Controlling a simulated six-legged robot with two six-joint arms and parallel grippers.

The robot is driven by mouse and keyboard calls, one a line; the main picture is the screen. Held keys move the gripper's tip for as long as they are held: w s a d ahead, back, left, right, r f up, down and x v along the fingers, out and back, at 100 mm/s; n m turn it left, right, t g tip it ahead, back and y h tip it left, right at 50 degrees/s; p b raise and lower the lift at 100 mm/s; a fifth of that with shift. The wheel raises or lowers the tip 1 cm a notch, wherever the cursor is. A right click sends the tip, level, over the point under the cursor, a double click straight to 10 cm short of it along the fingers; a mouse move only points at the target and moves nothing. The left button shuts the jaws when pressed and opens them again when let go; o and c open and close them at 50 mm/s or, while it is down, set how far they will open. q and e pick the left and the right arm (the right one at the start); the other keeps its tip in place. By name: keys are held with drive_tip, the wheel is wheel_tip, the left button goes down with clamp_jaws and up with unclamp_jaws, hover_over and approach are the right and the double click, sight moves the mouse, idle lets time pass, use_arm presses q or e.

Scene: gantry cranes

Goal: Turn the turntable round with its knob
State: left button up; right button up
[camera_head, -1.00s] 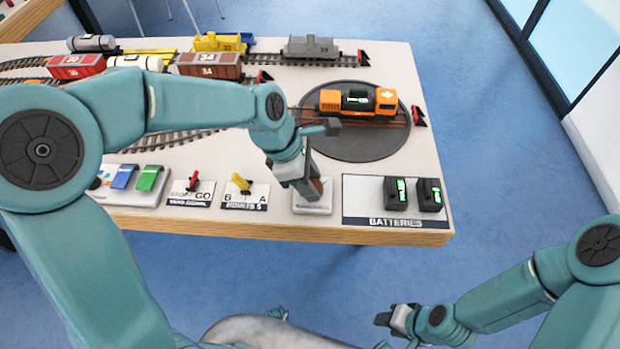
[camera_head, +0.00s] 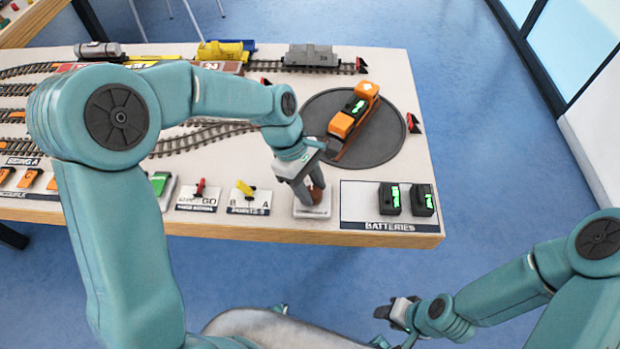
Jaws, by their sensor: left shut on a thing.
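The turntable (camera_head: 385,145) is a dark grey disc at the table's right end. An orange locomotive (camera_head: 345,122) with a black, green-lit battery on top stands on its track, which now lies diagonally, from lower left to upper right. The knob (camera_head: 317,193) is reddish brown and sits on a small white base (camera_head: 311,211) at the table's front edge. My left gripper (camera_head: 309,198) points down and is shut on the knob, whose far side is partly hidden by the fingers. My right gripper (camera_head: 388,312) is in front of the table, away from everything; its jaw gap is unclear.
Two batteries (camera_head: 389,198) sit on the batteries mat at front right. A red signal lever (camera_head: 200,188) and a yellow points lever (camera_head: 245,189) stand left of the knob. Wagons stand on the back tracks, with a grey wagon (camera_head: 310,57) nearest the turntable. My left arm hides part of the yard.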

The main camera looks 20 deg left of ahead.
use_arm(q)
drive_tip(key=m+g+p, duration=0.1)
drive_tip(key=m, duration=0.1)
drive_tip(key=m+g+y+p, duration=0.1)
drive_tip(key=m+p, duration=0.1)
drive_tip(key=m, duration=0.1)
drive_tip(key=shift+w+d+m, duration=0.1)
drive_tip(key=shift+m, duration=0.2)
drive_tip(key=m+y+p, duration=0.1)
drive_tip(key=m, duration=0.2)
drive_tip(key=shift+g, duration=0.4)
drive_tip(key=shift+w+d+m+y+p, duration=0.1)
drive_tip(key=shift+m+y+p, duration=0.4)
drive_tip(key=shift+m, duration=0.9)
drive_tip(key=shift+f, duration=0.1)
drive_tip(key=o, duration=1)
drive_tip(key=shift+o, duration=0.2)
